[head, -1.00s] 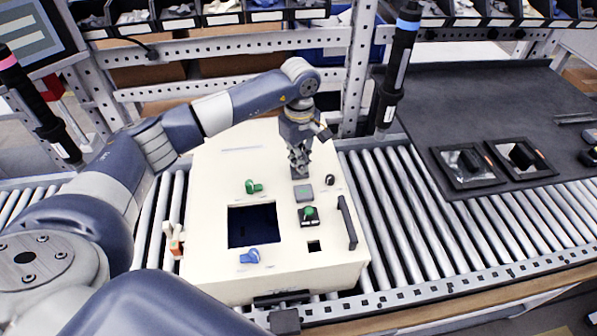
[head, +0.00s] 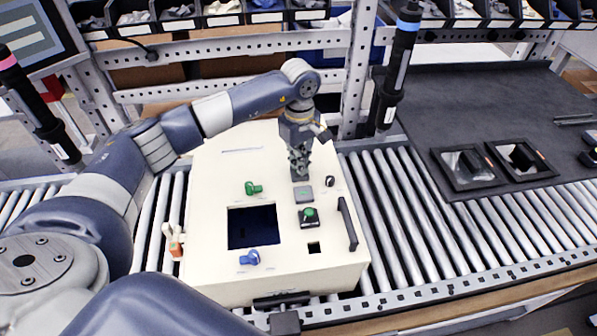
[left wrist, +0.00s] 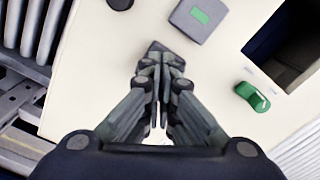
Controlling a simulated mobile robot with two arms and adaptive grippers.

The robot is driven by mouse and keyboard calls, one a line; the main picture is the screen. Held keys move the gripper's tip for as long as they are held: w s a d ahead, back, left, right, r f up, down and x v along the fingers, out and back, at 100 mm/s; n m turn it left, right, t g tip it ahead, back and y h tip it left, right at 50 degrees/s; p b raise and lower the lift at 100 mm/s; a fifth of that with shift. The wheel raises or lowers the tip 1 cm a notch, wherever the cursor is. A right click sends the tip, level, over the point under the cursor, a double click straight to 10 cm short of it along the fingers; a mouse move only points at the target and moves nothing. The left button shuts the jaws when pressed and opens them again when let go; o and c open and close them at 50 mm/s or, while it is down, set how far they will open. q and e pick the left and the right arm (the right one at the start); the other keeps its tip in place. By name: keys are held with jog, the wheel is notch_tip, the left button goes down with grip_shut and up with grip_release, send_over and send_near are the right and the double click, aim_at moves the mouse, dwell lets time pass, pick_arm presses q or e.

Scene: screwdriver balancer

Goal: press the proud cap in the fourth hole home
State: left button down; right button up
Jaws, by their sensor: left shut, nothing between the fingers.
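A cream panel box (head: 215,190) stands on the roller conveyor, with a column of square holes and caps along its right side. My left gripper (head: 300,174) points down at the far end of this column, its fingers shut with nothing between them. A dark square cap (left wrist: 157,46) lies right at the fingertips (left wrist: 165,62), which partly hide it. I cannot tell whether they touch or how far it stands up. Nearer is a grey cap with a green mark (head: 304,193), also in the left wrist view (left wrist: 199,17). My right gripper is not in view.
Nearer in the column are a black square with a green button (head: 308,216) and an empty square hole (head: 314,248). A green knob (head: 253,188), a blue knob (head: 252,257), a black handle (head: 347,224) and a large dark opening (head: 252,228) surround it. Black frames (head: 468,167) lie on the right mat.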

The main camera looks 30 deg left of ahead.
pick_arm(q)
jog(key=shift+r+p, duration=0.95)
jog(key=shift+r, duration=1.25)
